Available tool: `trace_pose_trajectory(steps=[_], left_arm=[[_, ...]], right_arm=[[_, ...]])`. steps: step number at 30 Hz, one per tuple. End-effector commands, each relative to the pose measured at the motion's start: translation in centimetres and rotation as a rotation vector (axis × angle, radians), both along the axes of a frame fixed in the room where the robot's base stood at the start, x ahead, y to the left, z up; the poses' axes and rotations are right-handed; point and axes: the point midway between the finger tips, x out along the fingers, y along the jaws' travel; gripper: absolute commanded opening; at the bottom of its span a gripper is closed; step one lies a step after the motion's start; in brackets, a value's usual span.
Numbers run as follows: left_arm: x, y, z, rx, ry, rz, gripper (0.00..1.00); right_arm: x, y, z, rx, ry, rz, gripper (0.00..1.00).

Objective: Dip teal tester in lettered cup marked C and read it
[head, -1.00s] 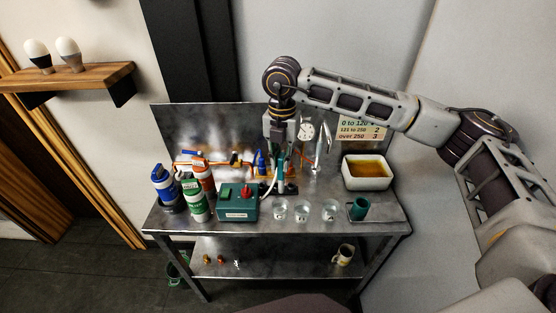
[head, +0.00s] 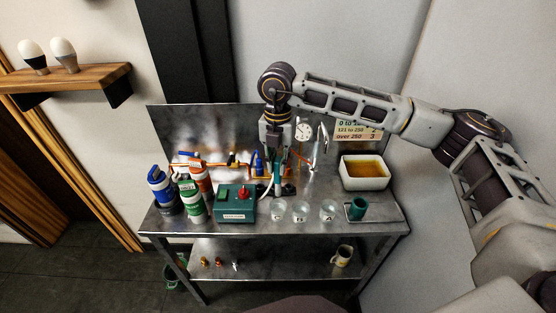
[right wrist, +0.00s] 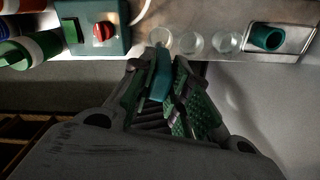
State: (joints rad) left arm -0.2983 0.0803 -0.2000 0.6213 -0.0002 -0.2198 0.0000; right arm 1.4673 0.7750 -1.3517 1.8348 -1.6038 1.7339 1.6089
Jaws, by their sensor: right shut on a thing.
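My right gripper (head: 276,170) is shut on the teal tester (head: 277,184) above the steel table, behind the leftmost cup. The right wrist view shows the tester (right wrist: 161,74) between the fingers, its far end pointing towards the leftmost cup. Three clear lettered cups stand in a row: left cup (head: 279,210), middle cup (head: 301,212) and right cup (head: 328,210). Their small letters are too blurred to read surely, so I cannot tell which is C. In this view I cannot tell whether the tester touches a cup. My left gripper is out of view.
A green box with a red knob (head: 236,204) stands left of the cups, with several bottles (head: 180,195) beyond it. A teal cup on a small tray (head: 357,209) is at right. A white basin of amber liquid (head: 364,172) and a round gauge (head: 304,132) are behind.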

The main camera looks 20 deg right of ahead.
Motion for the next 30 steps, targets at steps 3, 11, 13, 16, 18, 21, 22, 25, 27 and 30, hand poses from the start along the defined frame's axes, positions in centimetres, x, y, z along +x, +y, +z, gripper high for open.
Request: trace_pose_trajectory(steps=[3,11,13,16,18,21,22,25,27,30], left_arm=[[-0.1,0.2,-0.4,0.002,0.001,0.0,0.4],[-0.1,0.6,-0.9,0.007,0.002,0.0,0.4],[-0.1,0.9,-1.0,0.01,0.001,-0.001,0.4],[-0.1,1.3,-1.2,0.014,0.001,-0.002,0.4],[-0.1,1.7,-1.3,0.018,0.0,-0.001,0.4],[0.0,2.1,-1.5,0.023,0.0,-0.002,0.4],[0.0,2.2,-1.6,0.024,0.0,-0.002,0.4],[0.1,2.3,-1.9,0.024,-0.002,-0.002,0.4],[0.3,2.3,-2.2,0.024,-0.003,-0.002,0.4],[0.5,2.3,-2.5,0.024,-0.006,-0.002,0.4]], right_arm=[[0.0,0.0,-0.7,0.0,0.0,0.0,0.0],[0.0,0.0,-2.0,0.0,0.001,-0.001,0.0],[0.0,0.0,-2.3,0.0,0.001,-0.001,0.0],[0.0,0.0,-2.8,-0.001,0.001,-0.001,0.0],[0.0,0.0,-3.1,0.0,0.0,-0.001,0.0],[0.0,0.0,-3.6,0.001,-0.001,-0.001,0.0],[0.0,0.0,-3.7,0.001,-0.001,-0.001,0.0],[0.0,0.0,-4.2,0.001,-0.001,-0.001,0.0],[0.0,0.0,-4.5,0.001,-0.001,-0.001,0.0],[0.0,0.0,-4.9,0.001,-0.001,-0.001,0.0]])
